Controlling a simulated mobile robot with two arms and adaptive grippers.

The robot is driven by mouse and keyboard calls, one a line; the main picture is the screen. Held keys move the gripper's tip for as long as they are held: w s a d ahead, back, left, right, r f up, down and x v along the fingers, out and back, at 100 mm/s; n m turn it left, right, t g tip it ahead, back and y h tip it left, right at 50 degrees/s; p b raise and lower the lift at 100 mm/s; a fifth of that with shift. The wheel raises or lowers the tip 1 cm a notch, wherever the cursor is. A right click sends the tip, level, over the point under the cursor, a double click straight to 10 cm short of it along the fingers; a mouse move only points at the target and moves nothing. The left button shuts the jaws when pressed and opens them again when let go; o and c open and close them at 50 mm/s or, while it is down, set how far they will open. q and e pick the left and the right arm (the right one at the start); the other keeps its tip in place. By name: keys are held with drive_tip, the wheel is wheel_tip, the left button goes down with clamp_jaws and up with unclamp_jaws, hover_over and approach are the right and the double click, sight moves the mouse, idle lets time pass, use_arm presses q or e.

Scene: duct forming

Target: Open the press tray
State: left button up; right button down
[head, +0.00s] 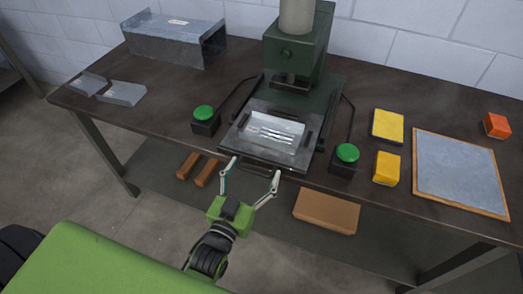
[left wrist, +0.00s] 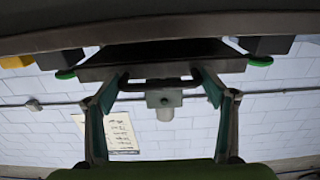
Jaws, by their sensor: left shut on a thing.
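The press tray (head: 230,141) is a dark metal plate at the front of the green press (head: 296,50), with its front edge near the table's front edge. A bright formed metal piece (head: 272,131) lies on it. The tray handle (head: 258,170) is a dark bar on the front side; it also shows in the left wrist view (left wrist: 158,84). My left gripper (head: 255,168) is at the handle with its fingers spread to the bar's two ends, shut on it. It also shows in the left wrist view (left wrist: 160,80). My right gripper is not in view.
Green buttons (head: 204,113) (head: 347,152) flank the tray on black boxes. A metal duct (head: 174,40) and small metal pieces (head: 122,93) lie at left. Yellow blocks (head: 387,126) (head: 386,168), a framed grey panel (head: 460,173) and an orange block (head: 496,125) lie at right.

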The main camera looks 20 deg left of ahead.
use_arm(q)
drive_tip(key=shift+s+a+p, duration=0.15)
drive_tip(key=shift+s+p, duration=0.3)
drive_tip(key=shift+s, duration=1.9)
drive_tip(key=o, duration=1.3)
drive_tip(key=s, duration=1.2)
drive_tip(key=shift+a, duration=0.2)
